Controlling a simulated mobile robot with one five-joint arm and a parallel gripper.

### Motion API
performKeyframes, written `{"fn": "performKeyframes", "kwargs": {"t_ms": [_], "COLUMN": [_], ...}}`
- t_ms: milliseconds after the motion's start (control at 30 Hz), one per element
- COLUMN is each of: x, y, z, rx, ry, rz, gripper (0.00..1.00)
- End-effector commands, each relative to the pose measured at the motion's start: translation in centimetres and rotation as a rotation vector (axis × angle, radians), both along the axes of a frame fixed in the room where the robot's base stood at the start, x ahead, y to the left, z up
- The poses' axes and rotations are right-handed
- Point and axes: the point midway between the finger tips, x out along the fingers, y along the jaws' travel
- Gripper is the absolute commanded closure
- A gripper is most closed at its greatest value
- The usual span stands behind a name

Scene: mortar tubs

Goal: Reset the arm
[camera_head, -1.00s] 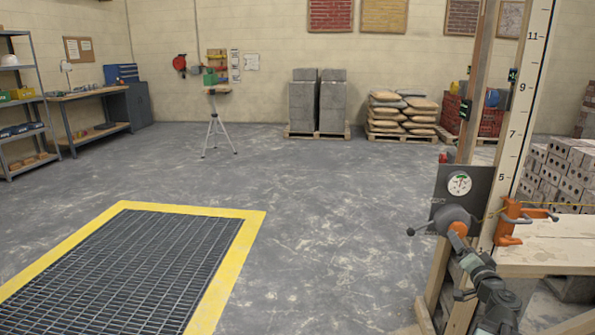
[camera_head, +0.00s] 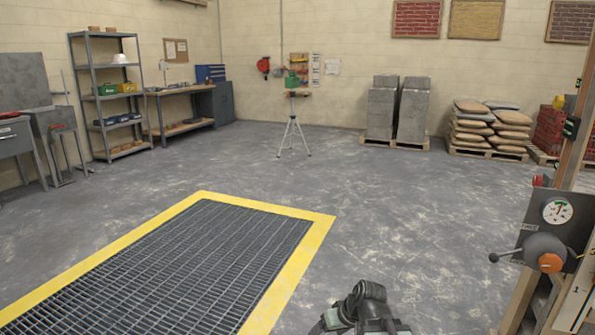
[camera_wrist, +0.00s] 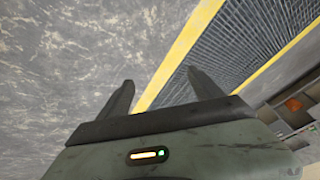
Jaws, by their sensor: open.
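My gripper (camera_wrist: 160,78) shows in the wrist view with its two dark fingers spread apart. Nothing is between them. It hangs over the grey concrete floor (camera_wrist: 60,75), and a yellow border (camera_wrist: 180,52) and dark grating (camera_wrist: 250,30) lie beyond the fingertips. In the head view part of my arm (camera_head: 365,308) shows at the bottom, right of centre, over the floor. The fingers cannot be made out in the head view.
A floor grate (camera_head: 200,265) with a yellow border (camera_head: 300,262) lies left of my arm. A post with a dial box (camera_head: 556,212) and lever knob (camera_head: 546,254) stands at right. A tripod (camera_head: 292,135), shelves (camera_head: 105,95) and block stacks (camera_head: 381,108) stand far back. The middle floor is open.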

Motion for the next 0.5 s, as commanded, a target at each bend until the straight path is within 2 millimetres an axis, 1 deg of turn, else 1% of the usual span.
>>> {"fn": "performKeyframes", "kwargs": {"t_ms": [33,100,167,200,233,267,300,467,500], "x": [-1.5,-3.5,-5.3,-6.5,-7.6,-8.1,-7.9,-7.8,-7.8], "y": [-1.4,-4.1,-6.2,-7.5,-8.3,-8.1,-8.0,-8.0,-8.0], "z": [-1.0,-2.1,-2.6,-2.7,-2.8,-2.7,0.0,4.7,6.0], "rx": [-0.071,-0.166,-0.244,-0.292,-0.318,-0.304,-0.303,-0.301,-0.3], "ry": [0.077,0.179,0.266,0.325,0.377,0.404,0.396,0.393,0.392], "rz": [-0.025,-0.089,-0.158,-0.214,-0.27,-0.326,-0.314,-0.31,-0.31], "gripper": [0.24,0.24,0.24,0.24,0.24,0.24,0.24,0.24,0.24]}}
